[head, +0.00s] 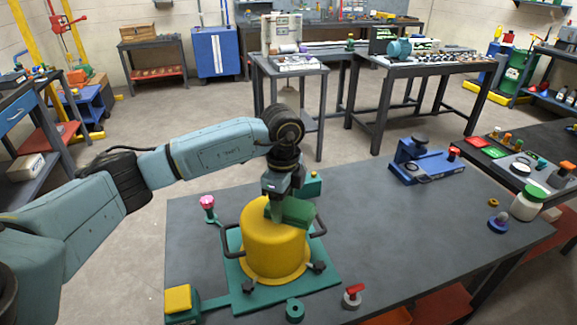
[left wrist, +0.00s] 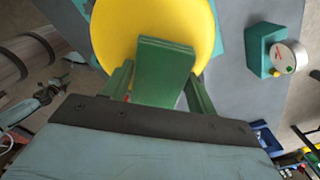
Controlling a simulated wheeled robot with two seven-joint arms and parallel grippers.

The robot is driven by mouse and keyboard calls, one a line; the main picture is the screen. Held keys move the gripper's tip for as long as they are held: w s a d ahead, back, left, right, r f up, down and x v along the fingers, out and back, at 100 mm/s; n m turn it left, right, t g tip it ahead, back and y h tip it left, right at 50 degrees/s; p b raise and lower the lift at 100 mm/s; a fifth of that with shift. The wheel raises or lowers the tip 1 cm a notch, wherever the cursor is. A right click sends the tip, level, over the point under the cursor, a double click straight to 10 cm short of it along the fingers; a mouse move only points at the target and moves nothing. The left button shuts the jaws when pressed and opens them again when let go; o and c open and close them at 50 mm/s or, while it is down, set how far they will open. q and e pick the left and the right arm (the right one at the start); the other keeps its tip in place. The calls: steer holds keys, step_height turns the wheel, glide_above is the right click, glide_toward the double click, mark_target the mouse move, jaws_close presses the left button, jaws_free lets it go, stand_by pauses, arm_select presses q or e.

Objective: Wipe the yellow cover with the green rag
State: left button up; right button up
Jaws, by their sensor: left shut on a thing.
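The yellow cover (head: 274,246) is an upright, dome-topped cylinder with a flared rim, standing on a green base plate on the table. The green rag (head: 293,213) is a folded block at the cover's top. My left gripper (head: 274,205) is above the cover and shut on the rag. In the left wrist view the rag (left wrist: 163,72) sits between the two green fingers, in front of the yellow cover (left wrist: 110,35). I cannot tell whether the rag touches the cover. My right gripper is in neither view.
The grey table (head: 390,235) is clear to the right of the cover. A blue fixture (head: 424,165) stands at its back right. A pink-knobbed post (head: 208,204), a yellow-topped block (head: 179,299), a green ring (head: 294,311) and a red-handled part (head: 353,295) surround the base plate.

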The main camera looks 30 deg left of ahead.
arm_select(q)
step_height(320, 180, up, 5)
steer(key=p, duration=0.3)
steer(key=shift+f, duration=0.1)
steer(key=shift+r+p, duration=1.45)
steer(key=shift+r, duration=0.2)
steer(key=shift+f, duration=0.15)
